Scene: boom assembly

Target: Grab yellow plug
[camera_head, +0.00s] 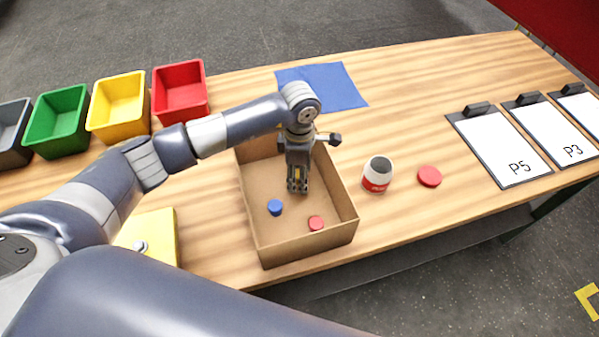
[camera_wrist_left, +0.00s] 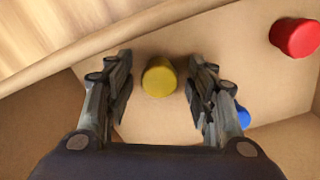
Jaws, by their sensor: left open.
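The yellow plug (camera_wrist_left: 159,78) lies on the floor of the cardboard box (camera_head: 262,248), seen in the left wrist view between my two open fingers. There is a gap between it and each finger. My left gripper (camera_head: 297,188) reaches down into the box from above, and it also shows in the left wrist view (camera_wrist_left: 161,95), open and empty. In the head view the yellow plug is hidden behind the gripper. A blue plug (camera_head: 275,207) and a red plug (camera_head: 316,223) lie in the same box. My right gripper is not in view.
The blue plug (camera_wrist_left: 243,116) is close beside the right finger in the wrist view. A white and red jar (camera_head: 377,175) and a red lid (camera_head: 429,176) stand right of the box. Coloured bins (camera_head: 118,107) stand at the left. Clipboards (camera_head: 503,150) lie at the right.

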